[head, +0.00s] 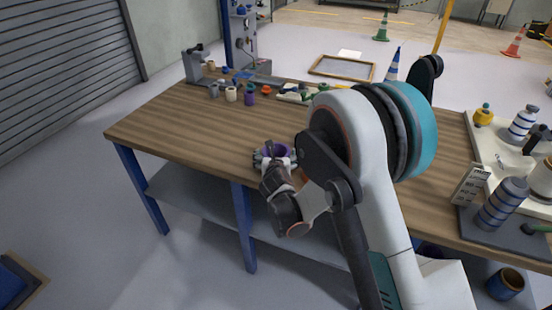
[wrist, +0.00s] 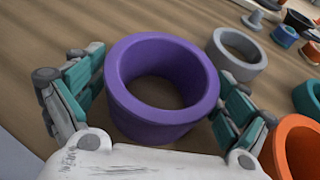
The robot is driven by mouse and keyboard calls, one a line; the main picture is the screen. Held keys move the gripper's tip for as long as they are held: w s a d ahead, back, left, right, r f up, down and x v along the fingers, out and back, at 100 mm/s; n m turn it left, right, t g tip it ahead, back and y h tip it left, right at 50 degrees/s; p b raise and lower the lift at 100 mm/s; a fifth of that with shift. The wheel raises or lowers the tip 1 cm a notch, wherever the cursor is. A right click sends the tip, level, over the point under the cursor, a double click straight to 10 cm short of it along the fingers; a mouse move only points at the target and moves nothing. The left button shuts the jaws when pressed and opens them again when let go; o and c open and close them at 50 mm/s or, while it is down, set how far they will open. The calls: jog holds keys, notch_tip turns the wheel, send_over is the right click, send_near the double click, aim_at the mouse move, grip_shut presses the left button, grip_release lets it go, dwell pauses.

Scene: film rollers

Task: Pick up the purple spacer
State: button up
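The purple spacer (wrist: 155,124) is a wide, open-topped ring in the middle of the wrist view. The spacer's underside is hidden.
A grey ring (wrist: 237,53) stands just right of the spacer, and an orange ring (wrist: 298,148) is beside my right finger. Several small parts stand at the back of the wooden workbench (head: 180,125). The bench left of my gripper is clear.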

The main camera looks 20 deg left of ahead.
jog(key=c, duration=0.7)
